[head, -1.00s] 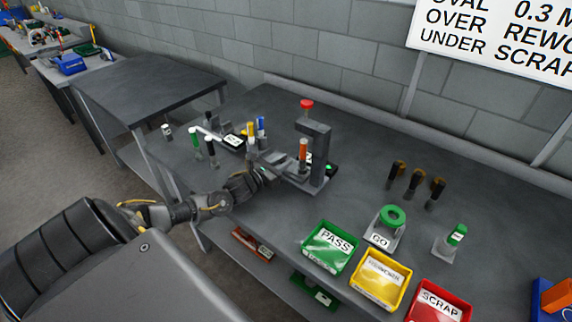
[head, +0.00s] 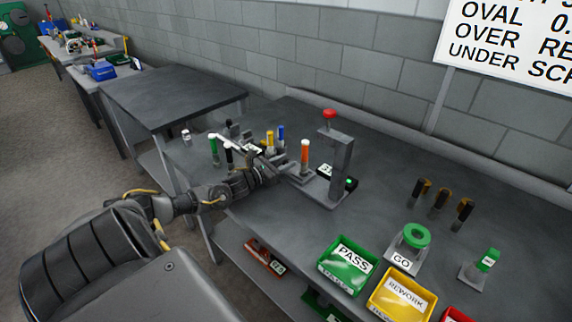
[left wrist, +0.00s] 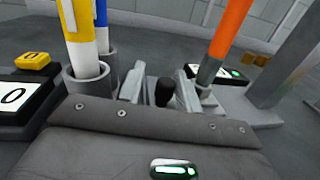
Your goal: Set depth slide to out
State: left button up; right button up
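The depth slide (head: 291,177) is the grey sliding part low at the press (head: 341,160). It carries a post with an orange handle (head: 305,152), which stands to the left of the press column. My left gripper (head: 266,174) is at the slide's near left end. In the left wrist view, the slide's black knob (left wrist: 165,92) sits between the grey fingers of my left gripper (left wrist: 160,88), which look closed on it. The orange handle also shows there (left wrist: 231,32), right of the fingers. My right gripper is out of view.
Yellow (head: 269,141) and blue (head: 281,134) handles stand close beside my left gripper, with green (head: 213,146) and black-and-white ones further left. Pass (head: 348,265) and rework (head: 402,296) bins and a green ring gauge (head: 417,236) lie to the right.

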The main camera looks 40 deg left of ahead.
pick_arm(q)
jog(key=shift+d, duration=0.1)
jog(key=shift+s+f, duration=0.15)
jog(key=shift+s, duration=0.2)
jog(key=s, duration=0.3)
jog(key=s+a+b, duration=0.1)
jog(key=s, duration=0.5)
jog(key=shift+a, duration=0.15)
jog(key=shift+s+a, duration=0.15)
jog(key=shift+s, duration=0.4)
